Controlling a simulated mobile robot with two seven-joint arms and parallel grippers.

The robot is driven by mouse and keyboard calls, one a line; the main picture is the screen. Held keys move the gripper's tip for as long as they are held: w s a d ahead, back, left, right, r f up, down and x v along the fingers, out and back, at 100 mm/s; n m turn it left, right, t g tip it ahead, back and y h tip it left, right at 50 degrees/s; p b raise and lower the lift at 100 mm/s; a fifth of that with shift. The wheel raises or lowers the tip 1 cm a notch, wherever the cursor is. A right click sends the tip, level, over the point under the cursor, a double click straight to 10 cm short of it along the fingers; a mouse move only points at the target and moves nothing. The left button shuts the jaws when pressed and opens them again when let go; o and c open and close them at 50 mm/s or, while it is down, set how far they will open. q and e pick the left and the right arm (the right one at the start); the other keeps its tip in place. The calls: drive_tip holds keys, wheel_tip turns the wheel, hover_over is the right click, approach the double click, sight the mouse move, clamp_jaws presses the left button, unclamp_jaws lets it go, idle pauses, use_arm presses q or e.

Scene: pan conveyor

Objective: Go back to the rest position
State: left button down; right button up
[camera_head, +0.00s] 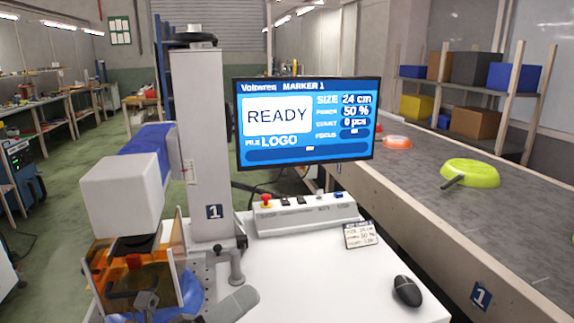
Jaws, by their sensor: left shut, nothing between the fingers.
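My left gripper (147,299) shows small and partly cut off at the bottom left, in front of the marking machine's orange-tinted guard (103,283). It is shut and empty. Part of a blue pan (191,291) shows low at the guard. A grey rounded bar (236,303) sticks out to the right beside it; I cannot tell for sure that it is the pan's handle. My right gripper is not in view.
The marker's white head (121,193) and column (207,150) stand at left. A screen (306,120) reads READY. The white table (330,285) holds a control box (305,214), card (360,235) and mouse (407,291). The conveyor (420,190) at right carries green (478,173) and orange (397,142) pans.

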use_arm(q)
drive_tip(key=a+f+n+t+y+p, duration=0.1)
drive_tip(key=a+f+n+t+y, duration=0.25)
drive_tip(key=f+n+y, duration=0.6)
drive_tip(key=a+f+n+t+y, duration=0.2)
drive_tip(key=a+f+n+y, duration=0.3)
drive_tip(key=n, duration=0.8)
drive_tip(key=s+a+f+n+g+y, duration=0.1)
drive_tip(key=s+a+f+n+g, duration=0.1)
drive_tip(key=s+f+n, duration=0.4)
drive_tip(key=s+a+f+n+g+y, duration=0.2)
drive_tip(key=s+a+f+n+g, duration=0.1)
drive_tip(key=f, duration=0.8)
drive_tip(key=s+n+g+p, duration=0.1)
drive_tip(key=s+n, duration=0.1)
drive_tip(key=s, duration=0.1)
drive_tip(key=shift+s+a+n, duration=0.15)
drive_tip(key=shift+s+n, duration=0.05)
drive_tip(key=shift+n, duration=0.15)
drive_tip(key=shift+f+y, duration=0.1)
drive_tip(key=shift+y, duration=0.15)
